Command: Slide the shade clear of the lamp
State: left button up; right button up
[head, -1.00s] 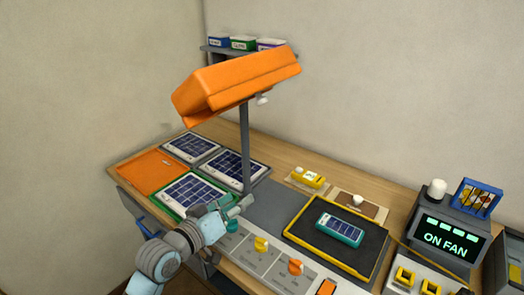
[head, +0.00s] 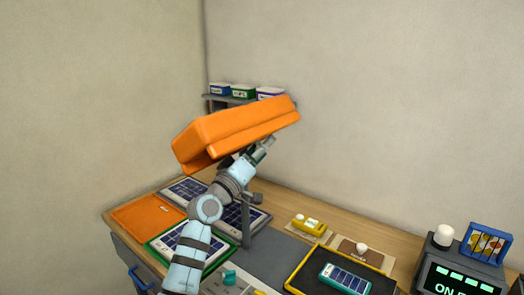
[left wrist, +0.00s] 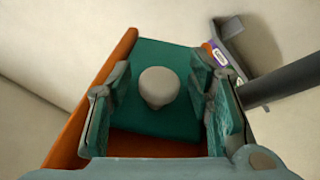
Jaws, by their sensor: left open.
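The lamp is a long orange hood (head: 235,128) on a grey post (head: 246,232) above the bench. In the left wrist view a teal panel (left wrist: 155,58) lies against the orange hood (left wrist: 115,62), with a pale grey knob (left wrist: 158,86) standing out from it. This panel appears to be the shade. My left gripper (head: 266,148) is raised under the right part of the hood. In the left wrist view its open fingers (left wrist: 160,98) stand on either side of the knob, with visible gaps. In the head view the knob is hidden. My right gripper is out of view.
The post (left wrist: 280,84) runs close beside the fingers. A shelf with small boxes (head: 243,91) is behind the hood. Below are solar panels (head: 190,240), an orange plate (head: 148,213), a black tray with yellow rim (head: 290,284) and a fan display (head: 462,283).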

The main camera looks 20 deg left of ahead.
pick_arm(q)
jog(key=shift+r, duration=0.1)
grip_shut()
dwell(0.3)
